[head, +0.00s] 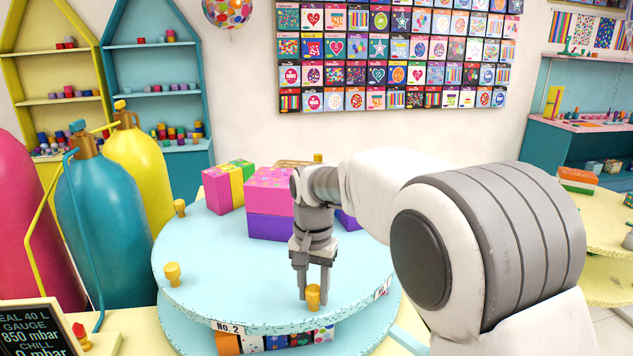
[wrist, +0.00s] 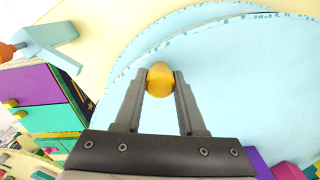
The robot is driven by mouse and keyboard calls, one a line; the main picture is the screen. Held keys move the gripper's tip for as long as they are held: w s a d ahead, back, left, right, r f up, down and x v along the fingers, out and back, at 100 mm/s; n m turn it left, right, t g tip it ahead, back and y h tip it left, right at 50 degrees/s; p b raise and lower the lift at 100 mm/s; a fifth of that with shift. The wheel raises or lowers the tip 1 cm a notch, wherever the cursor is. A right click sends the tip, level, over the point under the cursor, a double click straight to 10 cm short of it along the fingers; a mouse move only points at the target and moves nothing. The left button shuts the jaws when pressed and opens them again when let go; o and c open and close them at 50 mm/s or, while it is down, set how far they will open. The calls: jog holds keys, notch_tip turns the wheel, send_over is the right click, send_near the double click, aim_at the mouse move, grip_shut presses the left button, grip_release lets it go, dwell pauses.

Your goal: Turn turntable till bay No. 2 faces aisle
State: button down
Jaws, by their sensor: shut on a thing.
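The turntable (head: 215,262) is a round light-blue top with a speckled rim and yellow knobs spaced around its edge. A "No. 2" label (head: 229,327) is on its rim at the front left, above a bay of small colorful boxes. A second label (head: 383,287) on the right of the rim is too angled to read. My gripper (head: 314,284) points down at the front edge, with its fingers on either side of a yellow knob (head: 313,298). In the wrist view the gripper (wrist: 161,82) is shut on this knob (wrist: 160,74) near the rim.
Pink, purple and green-yellow boxes (head: 270,190) stand on the turntable's back half. Other knobs stand on the left edge (head: 172,274). Gas cylinders (head: 108,215) stand close on the left. A black gauge sign (head: 35,328) is at the front left.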

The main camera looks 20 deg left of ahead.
aim_at(335, 300)
jog(key=shift+w+r, duration=0.1)
jog(key=shift+w, duration=0.05)
jog(key=shift+n, duration=0.9)
jog(key=w+d, duration=0.1)
jog(key=w+d+p, duration=0.1)
jog(key=w+d, duration=0.1)
jog(key=shift+w+d+r, duration=0.1)
jog(key=shift+w, duration=0.15)
jog(key=c, duration=0.5)
grip_release()
notch_tip(335, 300, up, 17)
jog(key=p, duration=1.2)
